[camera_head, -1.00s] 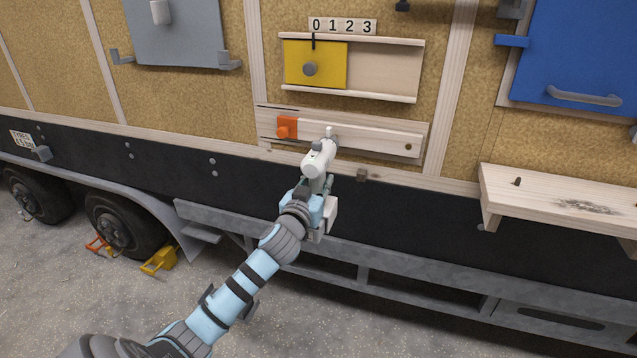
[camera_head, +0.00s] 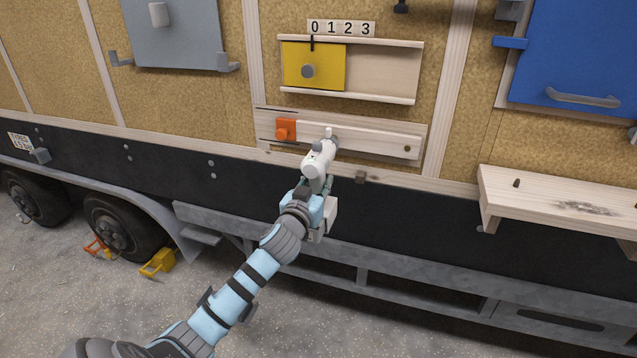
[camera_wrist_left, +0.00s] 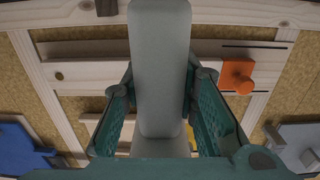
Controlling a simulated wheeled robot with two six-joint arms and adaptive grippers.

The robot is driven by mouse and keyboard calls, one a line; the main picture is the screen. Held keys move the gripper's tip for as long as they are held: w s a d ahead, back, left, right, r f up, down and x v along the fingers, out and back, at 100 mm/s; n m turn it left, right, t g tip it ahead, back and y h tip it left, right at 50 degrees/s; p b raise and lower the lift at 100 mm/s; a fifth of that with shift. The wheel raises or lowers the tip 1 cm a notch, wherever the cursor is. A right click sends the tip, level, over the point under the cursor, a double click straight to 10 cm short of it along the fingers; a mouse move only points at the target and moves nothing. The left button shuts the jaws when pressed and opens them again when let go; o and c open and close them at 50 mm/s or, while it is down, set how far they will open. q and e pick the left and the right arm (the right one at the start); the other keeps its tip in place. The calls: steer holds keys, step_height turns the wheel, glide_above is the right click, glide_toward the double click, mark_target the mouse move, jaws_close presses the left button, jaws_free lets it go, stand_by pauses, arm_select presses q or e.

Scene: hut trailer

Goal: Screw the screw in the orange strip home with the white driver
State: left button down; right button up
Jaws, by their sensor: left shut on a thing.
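The orange strip (camera_head: 292,125) sits at the left part of a pale wooden board on the trailer wall. A round orange knob-like piece, perhaps the screw's head, stands out from it; I cannot tell how deep it sits. My left gripper (camera_head: 318,186) is shut on the white driver (camera_head: 317,161). The driver's nose points up at the wall, in front of the board and right of the orange strip, apart from it. In the left wrist view the driver (camera_wrist_left: 160,70) stands between the fingers (camera_wrist_left: 160,115), and the orange strip (camera_wrist_left: 237,76) is to the right. My right gripper is not in view.
A yellow sliding panel (camera_head: 325,75) with a grey knob is above the board, under number tiles. A wooden shelf (camera_head: 550,196) juts out at right. A blue door (camera_head: 575,50) is upper right. Open ground lies below the trailer.

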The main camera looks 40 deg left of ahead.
arm_select(q)
steer(key=shift+w+r, duration=0.15)
steer(key=shift+r, duration=0.05)
stand_by(0.9)
steer(key=shift+s+d+f, duration=0.15)
steer(key=shift+s, duration=0.4)
steer(key=shift+v, duration=0.95)
steer(key=s+a, duration=0.5)
steer(key=s, duration=0.1)
steer(key=shift+a+b, duration=0.15)
steer(key=shift+b, duration=0.3)
